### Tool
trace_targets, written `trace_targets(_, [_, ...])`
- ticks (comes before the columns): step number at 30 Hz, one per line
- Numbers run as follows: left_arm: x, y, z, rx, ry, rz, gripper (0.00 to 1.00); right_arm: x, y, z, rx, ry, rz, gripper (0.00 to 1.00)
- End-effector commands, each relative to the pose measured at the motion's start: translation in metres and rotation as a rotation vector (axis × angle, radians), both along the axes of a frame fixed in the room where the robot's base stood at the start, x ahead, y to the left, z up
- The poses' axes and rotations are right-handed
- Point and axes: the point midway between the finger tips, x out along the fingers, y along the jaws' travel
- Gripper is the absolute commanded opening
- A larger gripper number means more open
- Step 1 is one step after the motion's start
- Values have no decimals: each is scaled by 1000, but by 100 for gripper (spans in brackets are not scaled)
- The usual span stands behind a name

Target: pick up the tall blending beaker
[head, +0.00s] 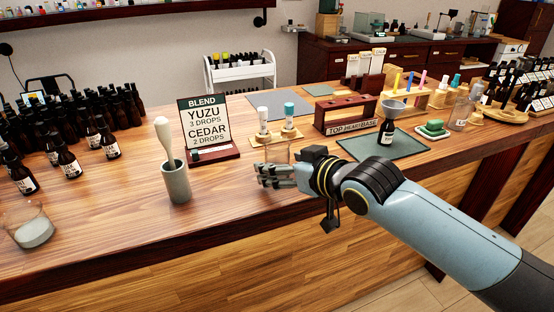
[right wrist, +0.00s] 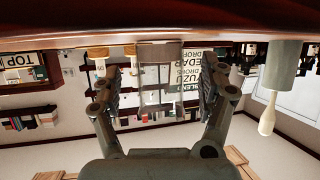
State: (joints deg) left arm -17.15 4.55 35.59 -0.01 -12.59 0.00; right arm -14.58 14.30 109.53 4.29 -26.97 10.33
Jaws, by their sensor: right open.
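The tall blending beaker (head: 277,152) is clear glass and stands upright on the wooden counter, in front of the small dropper stands. Its lower part is hidden behind my right gripper (head: 272,176) in the head view. In the right wrist view, which is upside down, the clear beaker (right wrist: 160,60) shows between the two fingers. My right gripper (right wrist: 155,88) is open, with a finger on each side of the beaker and visible gaps. I cannot tell how deep the beaker sits between them. My left gripper is not in view.
A grey cylinder (head: 177,183) holding a white-bulbed tool and a blend sign (head: 209,128) stand to the left. Two capped vials (head: 263,121) on wooden stands are just behind. A labelled rack (head: 345,116) and a funnelled bottle (head: 387,128) are right. Many dark bottles crowd the left.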

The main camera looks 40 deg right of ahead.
Motion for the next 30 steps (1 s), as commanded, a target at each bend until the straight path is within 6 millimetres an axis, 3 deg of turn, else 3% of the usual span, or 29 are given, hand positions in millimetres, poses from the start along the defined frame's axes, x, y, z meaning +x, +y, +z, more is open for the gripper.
trace_targets(4, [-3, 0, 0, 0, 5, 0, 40, 15, 0, -7, 1, 0, 0, 77])
trace_targets(11, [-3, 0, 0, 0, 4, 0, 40, 16, 0, -8, 0, 1, 0, 77])
trace_targets(25, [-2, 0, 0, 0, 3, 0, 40, 16, 0, -8, 0, 1, 0, 17])
trace_targets(30, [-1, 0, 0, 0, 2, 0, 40, 16, 0, -7, 0, 0, 0, 14])
